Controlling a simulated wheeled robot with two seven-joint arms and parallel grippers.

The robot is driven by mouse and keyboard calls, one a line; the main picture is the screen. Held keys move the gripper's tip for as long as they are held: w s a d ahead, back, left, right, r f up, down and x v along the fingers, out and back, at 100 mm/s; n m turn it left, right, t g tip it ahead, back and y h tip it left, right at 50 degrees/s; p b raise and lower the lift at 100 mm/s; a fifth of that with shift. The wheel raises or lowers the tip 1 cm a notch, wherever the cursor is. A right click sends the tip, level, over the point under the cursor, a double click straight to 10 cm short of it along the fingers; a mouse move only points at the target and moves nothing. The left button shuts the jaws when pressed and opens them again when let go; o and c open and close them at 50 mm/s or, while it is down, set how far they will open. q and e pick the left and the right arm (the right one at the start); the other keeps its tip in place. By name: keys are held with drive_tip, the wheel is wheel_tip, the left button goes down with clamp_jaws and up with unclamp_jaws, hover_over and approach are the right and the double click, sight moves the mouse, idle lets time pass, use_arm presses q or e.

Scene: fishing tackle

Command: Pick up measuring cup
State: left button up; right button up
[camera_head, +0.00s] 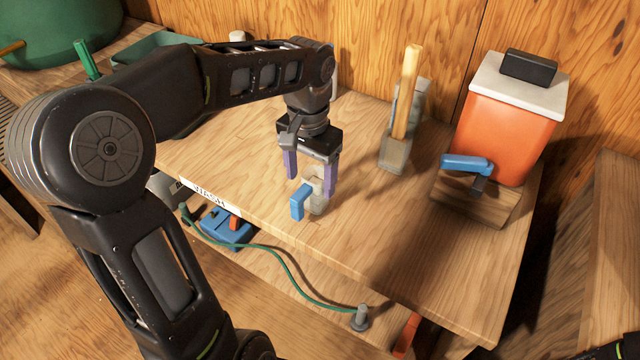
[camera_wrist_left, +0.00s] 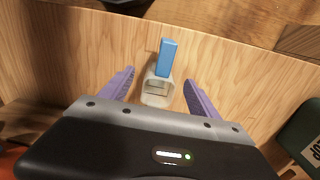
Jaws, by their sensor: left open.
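The measuring cup (camera_head: 317,198) is a small pale beige cup with a blue handle, standing on the wooden table. In the head view its blue handle points toward the front left. It also shows in the left wrist view (camera_wrist_left: 158,90), with its open top facing the camera and the handle pointing to the top of the picture. My left gripper (camera_head: 311,181) points down over the cup. Its two purple fingers are open, one on each side of the cup, with gaps visible in the wrist view (camera_wrist_left: 158,95).
A beige holder (camera_head: 394,155) with a tall wooden stick stands behind right. An orange container (camera_head: 505,130) with a white lid stands at the right, a blue-handled item (camera_head: 466,164) before it. A lower shelf holds a blue object (camera_head: 226,229) and green cord. The table's front right is clear.

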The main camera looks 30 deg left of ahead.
sight(310, 210)
idle(0.3)
use_arm(q)
drive_tip(key=shift+f, duration=1.3)
wheel_tip(310, 210, down, 5)
drive_tip(key=shift+a+f+b, duration=0.1)
drive_tip(key=shift+b, duration=0.3)
drive_tip(key=shift+c, duration=0.3)
clamp_jaws()
